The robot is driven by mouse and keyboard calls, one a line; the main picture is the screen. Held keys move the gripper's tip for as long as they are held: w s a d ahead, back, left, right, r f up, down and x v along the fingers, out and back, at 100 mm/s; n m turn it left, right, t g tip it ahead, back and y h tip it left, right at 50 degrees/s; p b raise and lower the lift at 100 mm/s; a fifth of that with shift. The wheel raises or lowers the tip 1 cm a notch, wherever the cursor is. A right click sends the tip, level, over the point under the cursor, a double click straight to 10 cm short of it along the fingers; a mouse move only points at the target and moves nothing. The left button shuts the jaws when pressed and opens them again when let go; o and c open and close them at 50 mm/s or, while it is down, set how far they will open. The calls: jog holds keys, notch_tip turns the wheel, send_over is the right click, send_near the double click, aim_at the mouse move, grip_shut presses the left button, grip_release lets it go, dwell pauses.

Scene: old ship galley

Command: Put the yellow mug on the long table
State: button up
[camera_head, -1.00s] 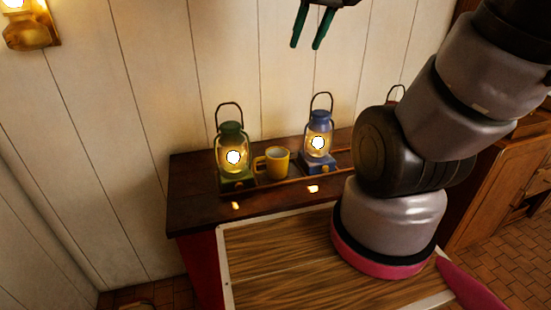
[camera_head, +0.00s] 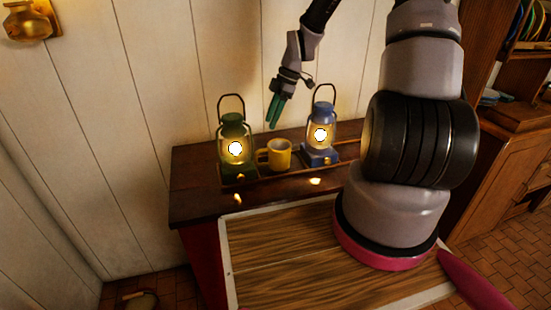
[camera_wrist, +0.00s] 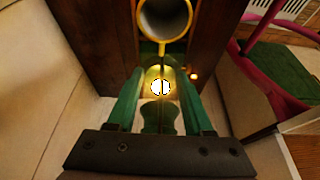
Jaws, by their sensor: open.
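The yellow mug (camera_head: 279,155) stands upright on a dark wooden cabinet top (camera_head: 195,207), between a green lantern and a blue lantern, its handle to the left. My gripper (camera_head: 273,112) is above and behind the mug in the head view, pointing down, with nothing held. In the wrist view the mug (camera_wrist: 164,20) shows at the top edge, its open rim towards the camera. The green fingers (camera_wrist: 160,125) are spread apart, with the lit green lantern (camera_wrist: 161,87) seen below and between them. No long table can be made out.
The green lantern (camera_head: 234,140) stands close to the mug's left and the blue lantern (camera_head: 320,130) close to its right. A low rail (camera_head: 290,177) runs in front of them. The plank wall (camera_head: 170,80) is right behind. A wooden cupboard (camera_head: 500,165) stands at the right.

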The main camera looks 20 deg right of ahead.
aim_at(273, 156)
jog(key=x, duration=1.1)
jog(key=shift+s+a+f, duration=0.15)
jog(key=shift+a, duration=0.1)
grip_shut()
dwell(1.1)
